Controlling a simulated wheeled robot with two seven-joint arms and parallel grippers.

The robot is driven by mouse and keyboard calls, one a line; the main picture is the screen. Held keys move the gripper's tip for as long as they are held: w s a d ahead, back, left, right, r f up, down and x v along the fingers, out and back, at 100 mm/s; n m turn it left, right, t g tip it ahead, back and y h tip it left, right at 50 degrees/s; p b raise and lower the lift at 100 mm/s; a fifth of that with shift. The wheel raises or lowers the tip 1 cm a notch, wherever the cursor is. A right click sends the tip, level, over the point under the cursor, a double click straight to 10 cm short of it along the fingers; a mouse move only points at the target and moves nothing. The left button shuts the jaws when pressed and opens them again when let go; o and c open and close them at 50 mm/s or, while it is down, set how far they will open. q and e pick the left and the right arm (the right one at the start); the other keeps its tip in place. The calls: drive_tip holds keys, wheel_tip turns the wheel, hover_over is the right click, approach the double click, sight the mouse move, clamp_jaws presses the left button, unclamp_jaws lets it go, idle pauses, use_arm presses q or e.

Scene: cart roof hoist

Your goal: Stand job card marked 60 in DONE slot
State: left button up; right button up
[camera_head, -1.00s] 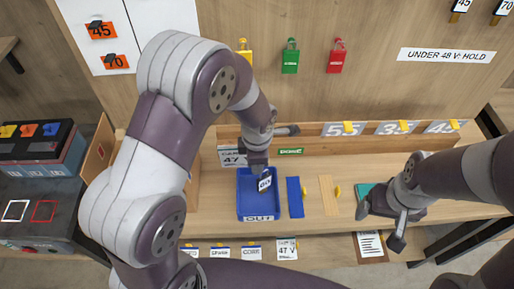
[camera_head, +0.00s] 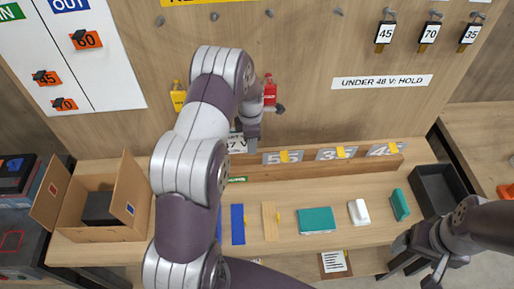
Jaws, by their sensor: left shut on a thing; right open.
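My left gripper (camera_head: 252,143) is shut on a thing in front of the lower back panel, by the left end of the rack. What it holds is hidden behind my arm; the card's 60 face does not show. The wooden rack (camera_head: 330,162) holds large grey cards marked 55 (camera_head: 282,158), 35 and 45, each with a yellow piece. A small green label (camera_head: 237,180) is partly visible below the rack's left part; its word is unreadable, and no DONE slot can be made out. My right gripper (camera_head: 415,262) is open and empty at the lower right.
A white 47 V display (camera_head: 238,143) stands partly behind my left gripper. An open cardboard box (camera_head: 100,207) is at the left. Blue, wooden and teal pieces lie on the bench, with a dark tray (camera_head: 437,190) at right. An orange 60 tag (camera_head: 87,39) hangs on the white board.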

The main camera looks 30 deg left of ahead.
sight(237, 146)
use_arm(q)
drive_tip(key=shift+m, duration=0.4)
drive_tip(key=f+b, duration=0.2)
drive_tip(key=f, duration=0.1)
drive_tip(key=s+a+f+b, duration=0.1)
drive_tip(key=f+b, duration=0.1)
drive_tip(key=shift+s+f, duration=0.1)
drive_tip(key=shift+f, duration=0.1)
drive_tip(key=shift+d+f, duration=0.1)
drive_tip(key=shift+f, duration=0.1)
use_arm(e)
drive_tip(key=f, duration=0.2)
drive_tip(key=s+a+f, duration=0.1)
drive_tip(key=shift+a+f, duration=0.1)
drive_tip(key=shift+f, duration=0.2)
drive_tip(key=shift+a, duration=0.1)
